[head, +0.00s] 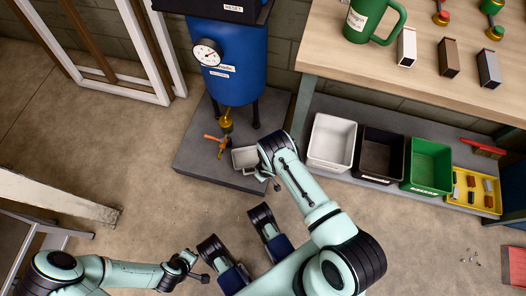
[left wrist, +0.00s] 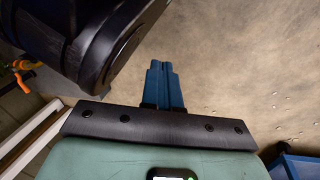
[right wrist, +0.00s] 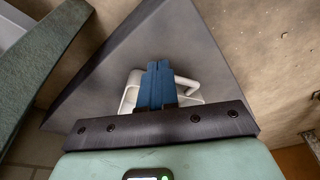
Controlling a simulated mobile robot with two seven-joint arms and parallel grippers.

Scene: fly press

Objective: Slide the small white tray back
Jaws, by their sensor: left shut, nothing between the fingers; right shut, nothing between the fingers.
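The small white tray (head: 245,158) sits on the dark grey base slab (head: 200,165), below and right of the spout of the blue tank (head: 235,75). The end of my right arm covers its right side in the head view. In the right wrist view the shut blue fingers of my right gripper (right wrist: 158,68) overlap the tray (right wrist: 131,92), and its looped handle shows right of them. I cannot tell whether they touch. My left gripper (left wrist: 164,68) is shut and empty over bare floor in the left wrist view.
An orange valve lever (head: 212,140) sticks out by the tray. A white bin (head: 331,141), black bin (head: 379,153) and green bin (head: 430,166) stand on the shelf under the workbench (head: 430,62). Pale frames (head: 104,75) lean at the left. Floor is clear between.

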